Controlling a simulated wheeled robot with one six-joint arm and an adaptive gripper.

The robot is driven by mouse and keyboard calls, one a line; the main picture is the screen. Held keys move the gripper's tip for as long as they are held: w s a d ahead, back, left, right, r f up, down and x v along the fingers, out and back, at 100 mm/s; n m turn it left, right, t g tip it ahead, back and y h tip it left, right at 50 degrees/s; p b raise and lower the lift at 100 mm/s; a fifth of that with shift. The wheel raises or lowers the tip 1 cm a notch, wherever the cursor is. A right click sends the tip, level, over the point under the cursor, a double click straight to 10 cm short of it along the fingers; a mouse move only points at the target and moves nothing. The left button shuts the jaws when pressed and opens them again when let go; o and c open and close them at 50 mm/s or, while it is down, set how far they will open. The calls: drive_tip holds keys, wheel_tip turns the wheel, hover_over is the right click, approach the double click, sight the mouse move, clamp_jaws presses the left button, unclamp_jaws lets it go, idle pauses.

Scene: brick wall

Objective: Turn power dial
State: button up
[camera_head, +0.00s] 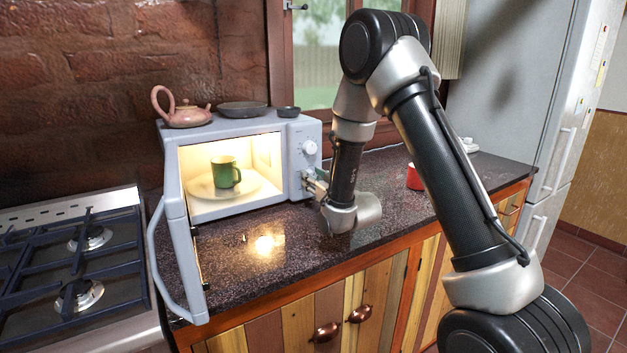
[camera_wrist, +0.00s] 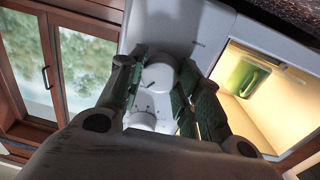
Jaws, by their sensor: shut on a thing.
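The white microwave (camera_head: 240,122) stands on the dark counter with its door (camera_head: 181,235) open. Its control panel at the right side carries an upper dial (camera_head: 309,147) and a lower dial. My gripper (camera_head: 314,183) is at the lower dial, which it covers in the head view. In the wrist view, my gripper (camera_wrist: 163,68) has its green-padded fingers on either side of the lower white dial (camera_wrist: 157,78), shut on it. The upper dial (camera_wrist: 142,121) shows behind it, free of the fingers. I cannot tell which dial is marked power.
A green mug (camera_head: 225,172) stands on the plate (camera_head: 200,188) in the lit microwave. The gas stove (camera_head: 75,265) is at left.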

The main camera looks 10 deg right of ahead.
drive_tip(key=m, duration=1)
drive_tip(key=shift+r+m+g, duration=0.1)
drive_tip(key=shift+m+g, duration=0.2)
drive_tip(key=shift+m, duration=0.1)
idle(0.4)
drive_tip(key=o, duration=1.1)
drive_tip(key=shift+d, duration=0.1)
drive_tip(key=shift+c, duration=0.2)
drive_tip(key=v, duration=0.7)
drive_tip(key=shift+s, duration=0.25)
drive_tip(key=shift+d, duration=0.15)
